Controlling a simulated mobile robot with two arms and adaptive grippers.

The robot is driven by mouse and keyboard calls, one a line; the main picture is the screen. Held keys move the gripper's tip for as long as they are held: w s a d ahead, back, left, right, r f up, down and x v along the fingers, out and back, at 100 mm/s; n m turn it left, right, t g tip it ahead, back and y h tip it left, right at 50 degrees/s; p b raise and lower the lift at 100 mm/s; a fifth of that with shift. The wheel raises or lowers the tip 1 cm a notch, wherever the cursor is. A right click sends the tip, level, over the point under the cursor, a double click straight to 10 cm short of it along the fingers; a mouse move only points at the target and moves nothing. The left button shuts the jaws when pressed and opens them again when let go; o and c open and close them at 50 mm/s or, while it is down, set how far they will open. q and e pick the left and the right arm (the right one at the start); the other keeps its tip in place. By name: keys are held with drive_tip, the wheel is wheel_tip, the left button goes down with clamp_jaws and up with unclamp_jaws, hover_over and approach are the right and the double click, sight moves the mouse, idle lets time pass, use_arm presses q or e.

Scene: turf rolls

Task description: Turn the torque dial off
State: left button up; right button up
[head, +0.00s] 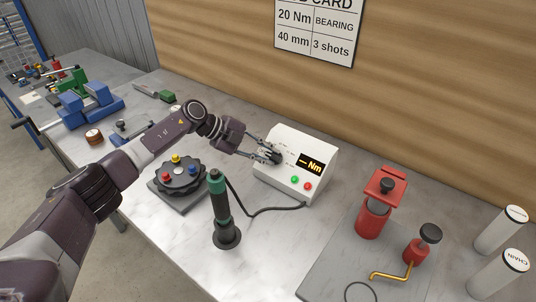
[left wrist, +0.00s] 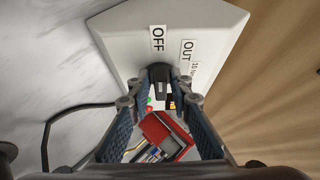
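The torque dial (left wrist: 160,76) is a black knob on the sloped face of a white controller box (head: 291,143). In the left wrist view an OFF label (left wrist: 157,38) and an OUT label (left wrist: 187,50) stand on the box beside the dial. The box's display (head: 312,163) reads a dash and "Nm". My left gripper (head: 272,157) is at the dial, with one fingertip on each side of it, and appears closed on it. The fingers partly hide the dial and its scale in the head view. My right gripper is not in view.
A green and a red button sit below the display. A black cable runs from the box to an upright green-topped driver (head: 220,210). A black fixture with coloured knobs (head: 178,175) lies left of it.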

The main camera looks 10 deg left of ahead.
use_arm(q)
drive_tip(key=v, duration=1.2)
drive_tip(key=shift+f, duration=0.1)
